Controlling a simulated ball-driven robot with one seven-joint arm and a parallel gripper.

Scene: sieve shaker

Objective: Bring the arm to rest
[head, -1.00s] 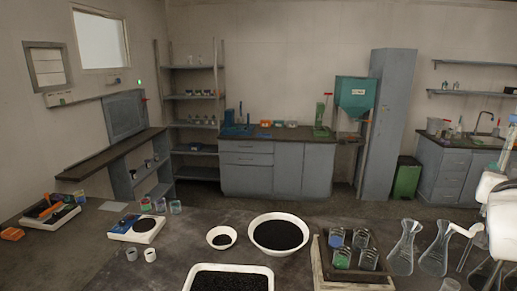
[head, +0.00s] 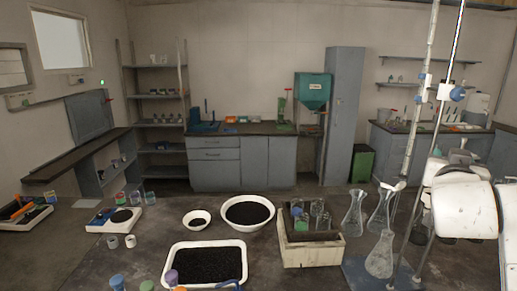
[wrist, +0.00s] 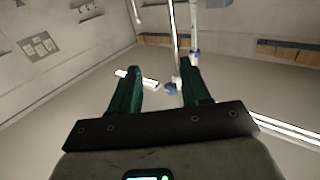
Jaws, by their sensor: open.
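My gripper (wrist: 158,85) shows in the wrist view with its two green fingers spread apart and nothing between them. Beyond the fingers are the upper room, a white tube-shaped lamp or fitting (wrist: 138,78) and a metal rod with blue clamps. In the head view, white parts of my arm (head: 462,205) stand at the right edge, in front of a metal stand. The gripper's fingers cannot be made out in the head view.
Glass flasks (head: 380,255) stand beside the tall metal rods (head: 428,130) near my arm. A wooden box with glass jars (head: 312,252), a white tray of dark grains (head: 208,243) and white bowls (head: 248,228) stand on the bench. The bench's left middle has bare room.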

